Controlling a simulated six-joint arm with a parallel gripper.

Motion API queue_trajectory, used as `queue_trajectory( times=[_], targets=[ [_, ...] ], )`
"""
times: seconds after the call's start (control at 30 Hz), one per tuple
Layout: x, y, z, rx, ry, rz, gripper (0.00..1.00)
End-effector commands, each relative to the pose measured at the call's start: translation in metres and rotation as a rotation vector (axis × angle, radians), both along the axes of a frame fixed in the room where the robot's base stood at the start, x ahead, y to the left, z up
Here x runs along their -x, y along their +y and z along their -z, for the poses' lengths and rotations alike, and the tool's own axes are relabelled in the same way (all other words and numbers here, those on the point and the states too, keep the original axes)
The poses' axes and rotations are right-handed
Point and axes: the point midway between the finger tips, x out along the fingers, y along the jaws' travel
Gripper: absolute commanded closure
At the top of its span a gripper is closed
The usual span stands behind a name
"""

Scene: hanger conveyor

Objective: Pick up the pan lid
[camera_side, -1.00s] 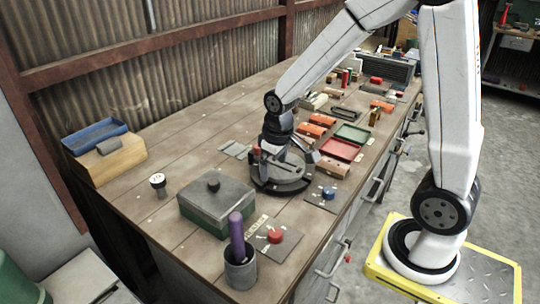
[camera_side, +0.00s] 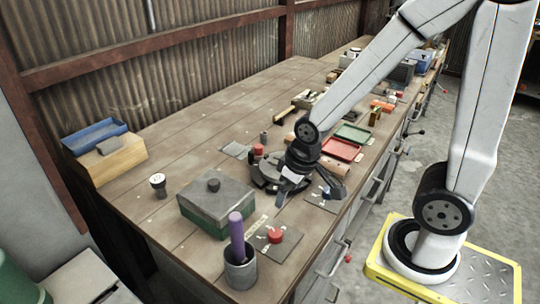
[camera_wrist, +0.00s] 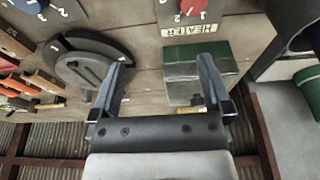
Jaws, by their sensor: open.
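The pan lid (camera_side: 212,190) is a grey square plate with a dark round knob on top. It sits flat on the green pan (camera_side: 205,218) at the near left part of the bench. In the wrist view the lid (camera_wrist: 182,90) is partly hidden by the right finger. My gripper (camera_side: 284,192) is open and empty, to the right of the lid and apart from it, beside the dark round turntable (camera_side: 262,172). In the wrist view my gripper (camera_wrist: 162,64) has its fingers spread, with bare wood and the lid's left part between them.
A grey cup (camera_side: 240,270) with a purple handle stands in front of the pan. A red dial (camera_side: 275,236) and a blue dial (camera_side: 326,192) are near the front edge. A white-topped piece (camera_side: 158,181) stands left of the pan. Bare bench lies behind the pan.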

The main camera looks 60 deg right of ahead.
Motion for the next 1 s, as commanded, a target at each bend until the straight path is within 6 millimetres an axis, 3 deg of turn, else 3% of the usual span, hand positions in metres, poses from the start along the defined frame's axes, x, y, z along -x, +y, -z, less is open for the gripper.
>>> queue_trajectory(
  times=[0.27,0.3,0.33,0.77,1.0],
  targets=[
    [0.0,0.0,0.0,0.0,0.0,0.0,0.0],
    [0.0,0.0,0.0,0.0,0.001,0.0,0.13],
    [0.0,0.0,0.0,0.0,0.001,0.0,0.16],
    [-0.003,-0.001,0.001,-0.015,0.02,0.038,0.16],
    [-0.018,-0.004,0.007,-0.108,0.146,0.255,0.16]
  ],
)
